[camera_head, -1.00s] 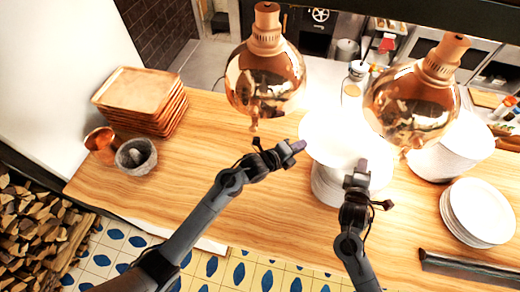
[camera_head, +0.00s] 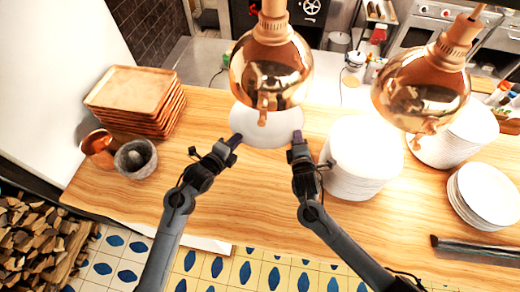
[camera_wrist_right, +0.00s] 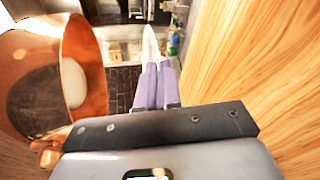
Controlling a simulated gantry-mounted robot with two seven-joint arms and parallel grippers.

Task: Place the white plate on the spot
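A white plate (camera_head: 266,128) is in the head view, partly hidden behind the left copper lamp (camera_head: 272,75). My left gripper (camera_head: 235,139) is at the plate's left rim and looks closed on it. My right gripper (camera_head: 297,138) is at its right rim. In the right wrist view, its purple fingers (camera_wrist_right: 156,87) are close together on the plate, which shows edge-on (camera_wrist_right: 150,43) and looks apart from the wooden counter (camera_wrist_right: 265,70). I see no distinct marked spot on the counter.
A tall stack of white plates (camera_head: 358,165) stands right of my right gripper. More plate stacks (camera_head: 490,195) stand further right, near the right copper lamp (camera_head: 420,90). Wooden trays (camera_head: 135,95), a copper bowl (camera_head: 98,147) and a stone mortar (camera_head: 135,158) are left. The left-middle counter is clear.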

